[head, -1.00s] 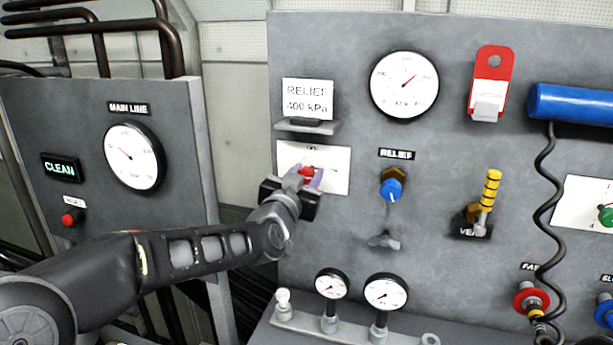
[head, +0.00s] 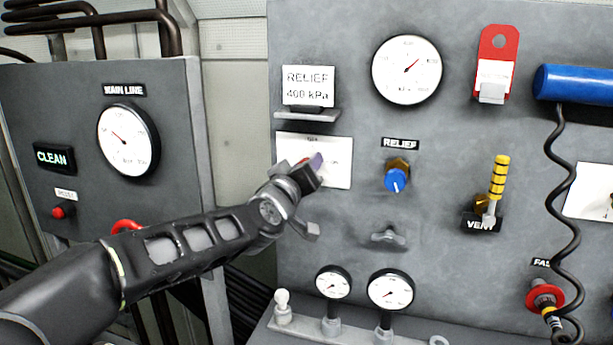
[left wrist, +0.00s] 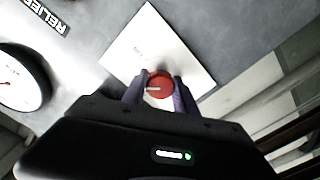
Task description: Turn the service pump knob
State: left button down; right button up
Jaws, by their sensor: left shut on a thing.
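The red knob (left wrist: 158,86) sits on a white label plate (left wrist: 139,46) in the left wrist view. My left gripper (left wrist: 159,92) has its two fingers on either side of the knob and is shut on it. A pale pointer line shows on the knob's face. In the head view the plate (head: 338,160) is on the grey panel under the RELIEF 400 kPa card. There my left gripper (head: 310,166) covers most of the knob, and the plate's lettering is mostly hidden or too small to read. My right gripper is in neither view.
Right of the plate are the blue relief knob (head: 396,180) and the yellow-striped vent lever (head: 498,180). A small shelf (head: 307,114) juts out above the plate. Small gauges (head: 390,289) stand below. A coiled black cable (head: 566,200) hangs at the right.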

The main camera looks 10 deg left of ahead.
pick_arm(q)
jog(key=n+b, duration=0.2)
jog(key=n, duration=0.2)
jog(key=shift+f+n, duration=0.15)
jog(key=shift+n, duration=0.15)
jog(key=n+b, duration=0.1)
jog(key=n, duration=0.3)
jog(key=shift+b, duration=0.4)
jog(key=shift+n, duration=0.4)
jog(key=c, duration=1)
grip_release()
jog(key=shift+o, duration=0.2)
jog(key=s, duration=0.7)
jog(key=shift+s+a, duration=0.3)
jog(key=shift+s, duration=0.05)
